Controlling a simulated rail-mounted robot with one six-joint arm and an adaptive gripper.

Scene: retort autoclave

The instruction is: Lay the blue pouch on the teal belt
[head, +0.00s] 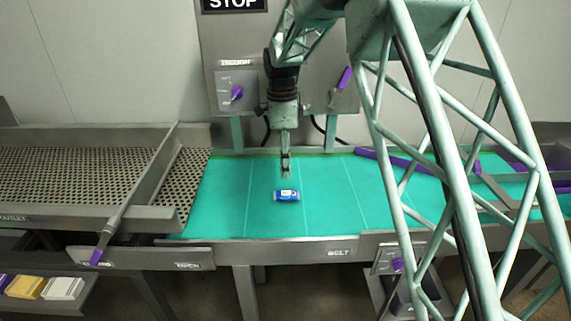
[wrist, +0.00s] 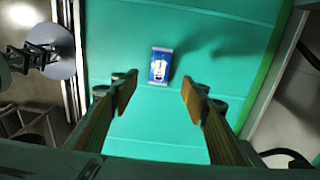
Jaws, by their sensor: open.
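The blue pouch (head: 287,196) has a white label and lies flat on the teal belt (head: 225,200), near a thin cross line on it. The wrist view shows the same pouch (wrist: 161,65) lying on the belt (wrist: 120,30), beyond my fingertips and roughly centred between them. My gripper (head: 286,172) hangs above the belt, just behind and above the pouch in the head view. In the wrist view its two fingers (wrist: 160,88) are spread wide with nothing between them. The pouch is apart from the fingers.
A perforated metal outlet tray (head: 80,172) adjoins the belt at the left. A purple guide bar (head: 395,161) crosses the belt at the right. A control panel with a purple knob (head: 237,93) stands behind. Yellow and white packs (head: 27,287) sit on a lower shelf at left.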

